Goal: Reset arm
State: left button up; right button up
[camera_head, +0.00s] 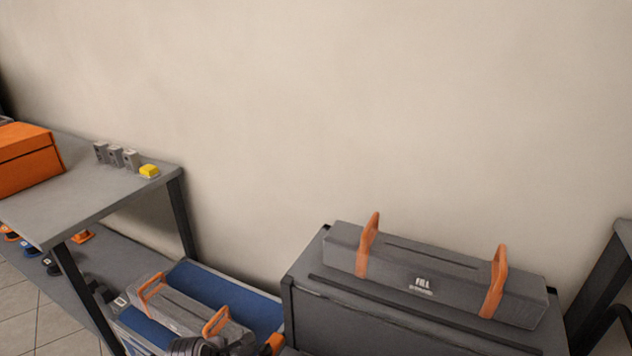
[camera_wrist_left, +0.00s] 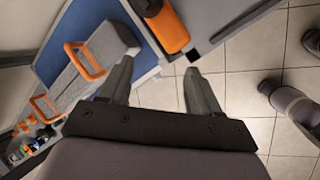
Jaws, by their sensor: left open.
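My left gripper (camera_wrist_left: 160,64) shows in the left wrist view with its two dark fingers spread apart and nothing between them. Below the fingertips are the edge of a blue-lined tray (camera_wrist_left: 58,42) and the tiled floor (camera_wrist_left: 232,95). A grey case with orange handles (camera_wrist_left: 98,62) lies beside the left finger; I cannot tell how far below it is. In the head view, dark parts at the bottom edge may be my left arm, but its fingers cannot be made out there. My right gripper is in neither view.
In the head view, a grey long case with orange handles (camera_head: 430,279) rests on a dark cabinet (camera_head: 400,325). A grey shelf (camera_head: 95,190) at left holds an orange box (camera_head: 27,160), several small grey blocks and a yellow block (camera_head: 149,170). A plain wall stands behind.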

pick_arm(q)
jog(key=s+a+f+m+t+y, duration=0.1)
jog(key=s+a+f+m+t, duration=0.15)
jog(key=s+m, duration=0.45)
jog(key=s+d+r+m+t, duration=0.1)
jog(key=s+r+m, duration=0.3)
jog(key=s+m, duration=0.3)
jog(key=s+d+r+m+t+h, duration=0.1)
jog(key=s+r+m, duration=0.3)
jog(key=s+m, duration=0.4)
jog(key=shift+s+r+m+t, duration=0.15)
jog(key=shift+r+m+t, duration=0.15)
jog(key=shift+m+t, duration=0.4)
